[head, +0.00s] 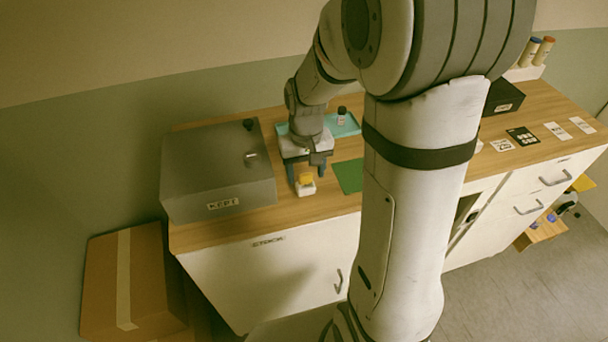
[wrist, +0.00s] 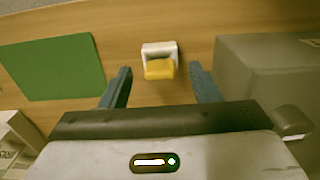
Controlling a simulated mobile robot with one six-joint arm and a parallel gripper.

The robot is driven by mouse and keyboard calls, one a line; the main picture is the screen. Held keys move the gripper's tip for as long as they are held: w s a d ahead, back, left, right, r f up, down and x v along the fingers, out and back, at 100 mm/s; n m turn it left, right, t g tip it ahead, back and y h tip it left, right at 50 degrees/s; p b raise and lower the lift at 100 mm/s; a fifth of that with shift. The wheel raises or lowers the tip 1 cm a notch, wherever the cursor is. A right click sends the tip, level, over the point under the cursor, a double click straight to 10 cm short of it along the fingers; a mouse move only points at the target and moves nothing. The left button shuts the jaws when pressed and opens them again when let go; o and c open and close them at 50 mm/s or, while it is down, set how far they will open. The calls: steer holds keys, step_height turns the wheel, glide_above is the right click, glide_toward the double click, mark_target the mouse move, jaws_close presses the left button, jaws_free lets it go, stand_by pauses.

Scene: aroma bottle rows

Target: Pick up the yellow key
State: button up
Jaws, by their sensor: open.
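The yellow key (wrist: 160,69) sits in a small white holder (wrist: 152,48) on the wooden counter. In the head view the yellow key (head: 305,178) is near the counter's front edge, with the white holder (head: 306,190) under it. My gripper (wrist: 160,82) is open and empty, its two dark fingers apart on either side of the key in the wrist view. In the head view my gripper (head: 306,172) is just over the holder. I cannot tell how far the fingertips are above the counter.
A grey box (head: 215,172) stands left of the key, close to my gripper. A green mat (head: 349,175) lies to the right. A teal tray (head: 348,125) with a small bottle (head: 341,115) is behind. Cards (head: 522,136) and a black box (head: 503,97) are further right.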

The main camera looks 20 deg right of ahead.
mark_target(306, 174)
steer(key=shift+f, duration=0.9)
steer(key=shift+c, duration=0.3)
steer(key=c, duration=1)
step_height(306, 174, up, 10)
steer(key=shift+r+b, duration=0.1)
steer(key=shift+b, duration=0.4)
